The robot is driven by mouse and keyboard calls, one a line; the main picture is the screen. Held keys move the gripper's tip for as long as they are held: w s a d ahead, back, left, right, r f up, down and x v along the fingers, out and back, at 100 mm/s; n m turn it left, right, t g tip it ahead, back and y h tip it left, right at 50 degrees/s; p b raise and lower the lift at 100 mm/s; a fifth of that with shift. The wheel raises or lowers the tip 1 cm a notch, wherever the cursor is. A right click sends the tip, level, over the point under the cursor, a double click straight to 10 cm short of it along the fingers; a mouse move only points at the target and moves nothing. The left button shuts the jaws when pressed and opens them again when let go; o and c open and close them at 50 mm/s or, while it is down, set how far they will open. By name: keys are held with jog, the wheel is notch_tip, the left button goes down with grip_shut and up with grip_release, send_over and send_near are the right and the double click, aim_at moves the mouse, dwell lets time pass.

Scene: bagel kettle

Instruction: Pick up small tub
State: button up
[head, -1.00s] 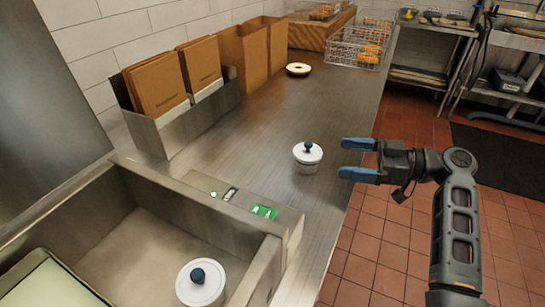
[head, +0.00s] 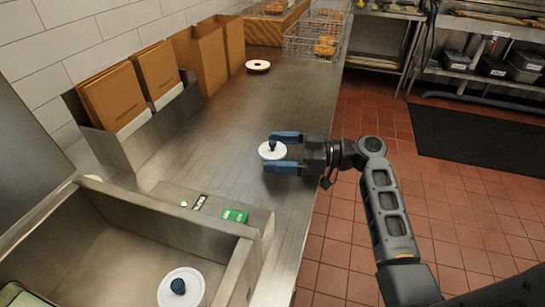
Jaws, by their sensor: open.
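My gripper (head: 286,152) is open, with one blue finger on the far side of the tub and one on the near side. The fingers reach around the tub's right part; whether they touch it I cannot tell. The fingers hide some of the tub's side.
A steel bin of brown paper bags (head: 118,95) stands along the wall. A control strip with a green switch (head: 235,215) edges the basin (head: 110,235). Counter behind the tub is clear.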

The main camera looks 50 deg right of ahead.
jog(key=shift+c, duration=0.3)
jog(key=c, duration=1.1)
jog(key=shift+s+r, duration=0.1)
jog(key=shift+s+d+r, duration=0.3)
jog(key=shift+s+r, duration=0.1)
jog(key=s+d+r+b, duration=0.1)
jog(key=s+d+r, duration=0.1)
jog(key=s, duration=0.1)
jog(key=s+d+r+b, duration=0.1)
jog(key=s+d+r, duration=0.1)
jog(key=s, duration=0.2)
jog(key=s+d+r, duration=0.2)
jog(key=s+r, duration=0.1)
jog(key=s, duration=0.1)
jog(key=shift+d+b, duration=0.35)
jog(key=shift+b, duration=0.05)
